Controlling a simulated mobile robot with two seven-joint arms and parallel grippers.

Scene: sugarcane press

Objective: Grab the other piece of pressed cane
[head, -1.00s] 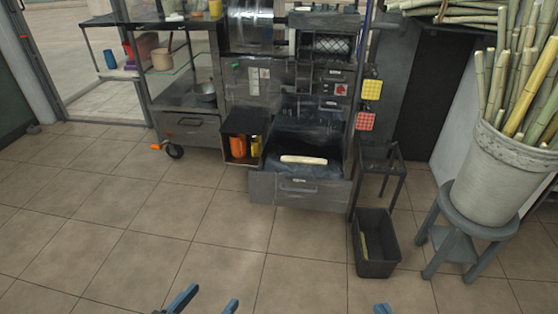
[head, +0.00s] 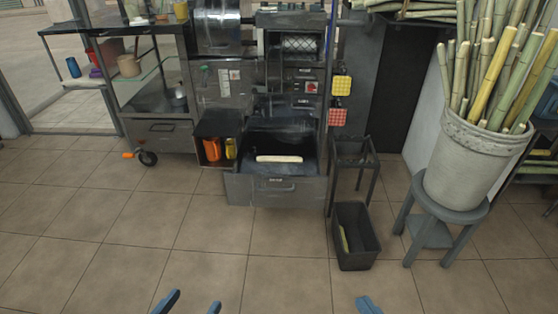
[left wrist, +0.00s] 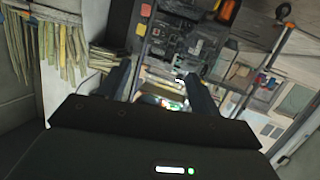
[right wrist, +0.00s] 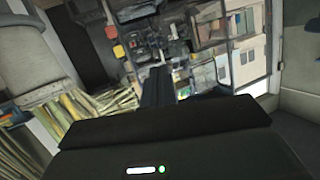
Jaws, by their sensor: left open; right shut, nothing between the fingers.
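A pale piece of pressed cane (head: 279,159) lies crosswise in the open dark tray (head: 290,190) at the bottom of the press. A yellow-green piece (head: 344,240) lies in the black bin (head: 357,262) on the floor, partly hidden by its walls. My left gripper (head: 192,303) is open and empty at the bottom edge of the head view, well short of the tray. Its spread fingers also show in the left wrist view (left wrist: 160,90). My right gripper (head: 368,304) is shut and empty, apart from everything, its fingers together in the right wrist view (right wrist: 158,86).
A large pot (head: 470,170) of upright canes stands on a grey stool (head: 432,232) at the right. A small dark metal stand (head: 354,160) is beside the press. A wheeled cart (head: 160,132) stands at the left.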

